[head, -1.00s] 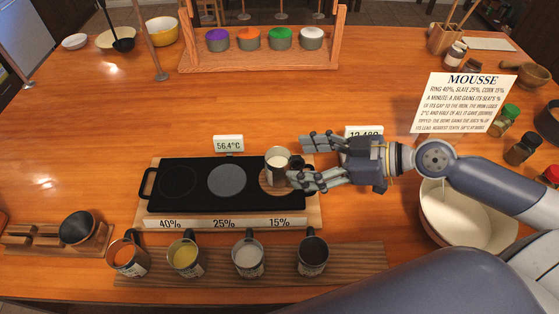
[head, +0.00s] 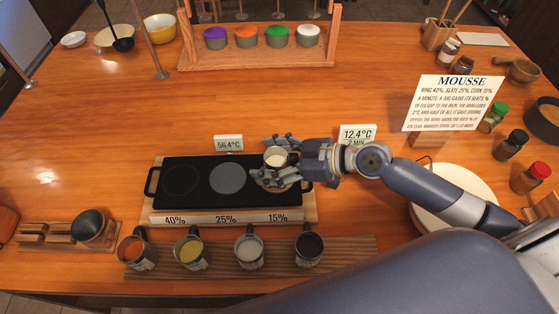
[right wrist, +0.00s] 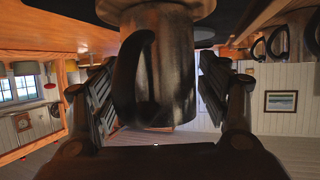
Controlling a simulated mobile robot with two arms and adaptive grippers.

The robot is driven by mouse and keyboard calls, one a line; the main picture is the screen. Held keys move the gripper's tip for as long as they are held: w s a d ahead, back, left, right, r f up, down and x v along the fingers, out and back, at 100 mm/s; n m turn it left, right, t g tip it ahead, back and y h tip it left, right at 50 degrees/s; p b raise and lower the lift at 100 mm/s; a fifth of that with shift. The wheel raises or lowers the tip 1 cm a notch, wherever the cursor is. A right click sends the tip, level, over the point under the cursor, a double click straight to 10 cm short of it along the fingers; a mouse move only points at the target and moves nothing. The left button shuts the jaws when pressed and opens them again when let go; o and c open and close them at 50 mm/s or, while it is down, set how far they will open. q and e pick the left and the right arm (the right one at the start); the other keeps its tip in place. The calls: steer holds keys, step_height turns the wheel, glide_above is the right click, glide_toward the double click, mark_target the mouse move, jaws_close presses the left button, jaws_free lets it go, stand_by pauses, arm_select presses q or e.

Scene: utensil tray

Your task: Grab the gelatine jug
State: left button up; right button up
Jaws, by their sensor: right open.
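A metal jug (head: 276,158) with pale contents stands upright at the right end of the black hot plate (head: 207,201), on the 15% spot. No label naming it as gelatine can be read. My right gripper (head: 263,160) is open, with its fingers on either side of this jug. In the right wrist view the jug (right wrist: 170,65) and its dark handle fill the space between the spread fingers, with gaps still visible beside it. Several other jugs stand in front: orange (head: 136,253), yellow (head: 190,250), whitish (head: 249,251) and dark (head: 309,247). My left gripper is out of view.
Signs reading 56.4°C (head: 228,142) and 12.4°C (head: 358,133) stand behind the plate. A rack with lidded pots (head: 258,58) stands at the back. The table's left middle is clear.

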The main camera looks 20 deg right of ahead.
steer(key=shift+x, duration=0.8)
steer(key=c, duration=1.3)
steer(key=shift+c, duration=0.4)
steer(key=shift+c, duration=0.7)
